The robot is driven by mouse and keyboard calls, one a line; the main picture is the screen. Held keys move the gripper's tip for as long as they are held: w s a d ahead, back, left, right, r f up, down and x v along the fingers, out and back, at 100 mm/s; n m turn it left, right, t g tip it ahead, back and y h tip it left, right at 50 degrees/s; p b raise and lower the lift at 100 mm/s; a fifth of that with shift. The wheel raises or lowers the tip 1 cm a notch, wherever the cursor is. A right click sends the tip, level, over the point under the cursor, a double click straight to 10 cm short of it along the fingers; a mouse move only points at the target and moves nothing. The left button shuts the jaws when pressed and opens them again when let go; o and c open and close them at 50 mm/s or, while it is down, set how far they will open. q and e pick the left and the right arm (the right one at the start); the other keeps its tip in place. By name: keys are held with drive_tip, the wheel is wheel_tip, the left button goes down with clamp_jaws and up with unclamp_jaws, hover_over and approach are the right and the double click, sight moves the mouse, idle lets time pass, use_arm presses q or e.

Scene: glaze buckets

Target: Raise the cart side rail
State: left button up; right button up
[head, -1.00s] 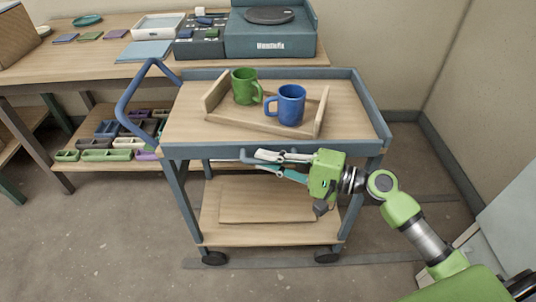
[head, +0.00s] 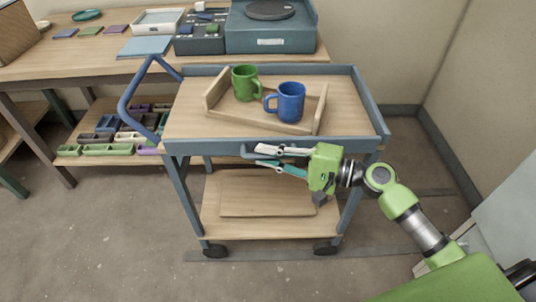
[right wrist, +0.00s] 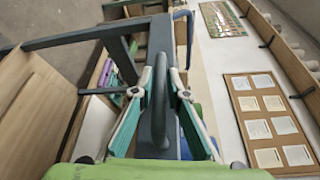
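The cart (head: 275,148) stands upright in the middle of the head view, with a blue-grey rim around its wooden top. Its side rail (head: 246,153), a thin grey bar, hangs low along the front edge, partly hidden behind my right gripper. My right gripper (head: 260,156) reaches in from the right at the height of the rail, fingers pointing left. In the right wrist view the rail (right wrist: 159,88) runs between the two fingers, which stand apart on either side of it. The right gripper is open; contact with the rail is not clear. My left gripper is out of view.
A wooden tray (head: 262,122) on the cart's top carries a green mug (head: 244,83) and a blue mug (head: 290,102). The cart's blue push handle (head: 127,105) sticks out left. A workbench (head: 95,70) stands behind. The floor in front is clear.

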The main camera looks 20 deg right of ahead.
drive_tip(key=shift+o, duration=0.5)
drive_tip(key=shift+s+d, duration=0.1)
drive_tip(key=v, duration=1.1)
drive_tip(key=shift+s+d, duration=0.25)
